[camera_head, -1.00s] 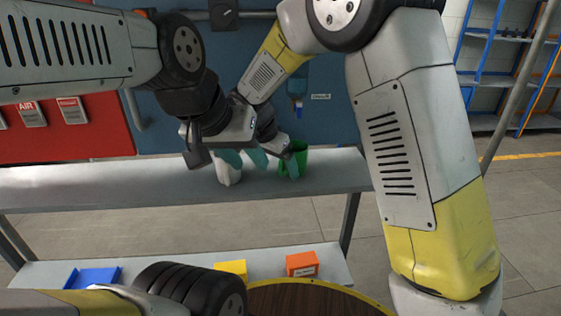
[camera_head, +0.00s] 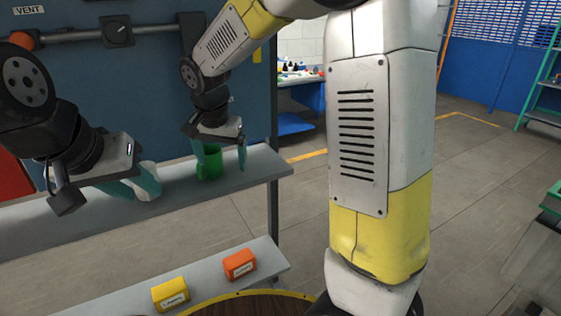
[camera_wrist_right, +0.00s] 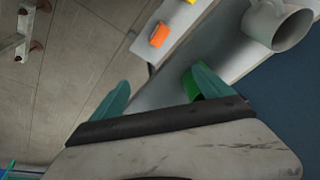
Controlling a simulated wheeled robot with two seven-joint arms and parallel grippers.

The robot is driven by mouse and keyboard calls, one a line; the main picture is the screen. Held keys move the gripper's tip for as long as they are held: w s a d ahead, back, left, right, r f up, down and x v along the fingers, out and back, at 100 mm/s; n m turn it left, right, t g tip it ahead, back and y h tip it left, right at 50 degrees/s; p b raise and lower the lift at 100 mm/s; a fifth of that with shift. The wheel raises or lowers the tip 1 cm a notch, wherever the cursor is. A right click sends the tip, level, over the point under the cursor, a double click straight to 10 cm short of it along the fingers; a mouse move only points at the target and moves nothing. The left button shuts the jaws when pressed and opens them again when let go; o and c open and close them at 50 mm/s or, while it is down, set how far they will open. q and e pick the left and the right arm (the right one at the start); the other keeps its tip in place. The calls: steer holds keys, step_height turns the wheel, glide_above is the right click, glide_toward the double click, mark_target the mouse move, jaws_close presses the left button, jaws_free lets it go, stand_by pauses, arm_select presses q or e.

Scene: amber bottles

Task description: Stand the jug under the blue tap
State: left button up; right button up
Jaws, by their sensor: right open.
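A pale grey-white vessel with a handle (camera_wrist_right: 290,28), jug-like, is on the grey shelf; in the head view it shows partly behind my left gripper (camera_head: 135,186). That gripper's fingers are apart; no finger shows on the vessel in the right wrist view. A green vessel (camera_head: 209,164) stands upright on the shelf to its right. My right gripper (camera_head: 221,160) is open above and beside it, one finger overlapping it. The green vessel also shows behind a finger in the right wrist view (camera_wrist_right: 188,84). I cannot make out the blue tap now.
The shelf (camera_head: 262,168) runs along the blue wall panel (camera_head: 110,90). A yellow box (camera_head: 170,293) and an orange box (camera_head: 239,264) sit on the lower shelf. A table with small bottles (camera_head: 295,72) is behind. Open floor lies to the right.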

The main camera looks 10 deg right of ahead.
steer(key=s+d+r+n+t+y, duration=0.1)
steer(key=s+d+r+n, duration=0.1)
steer(key=s+d, duration=0.5)
steer(key=s+d+r+n+t+y, duration=0.1)
steer(key=s+d+r+n, duration=0.2)
steer(key=s, duration=0.9)
steer(key=d+r, duration=0.2)
steer(key=d, duration=0.2)
steer(key=shift+s+d+t, duration=0.2)
steer(key=shift+s+t, duration=0.2)
steer(key=shift+a+r+y, duration=0.1)
steer(key=shift+y, duration=0.2)
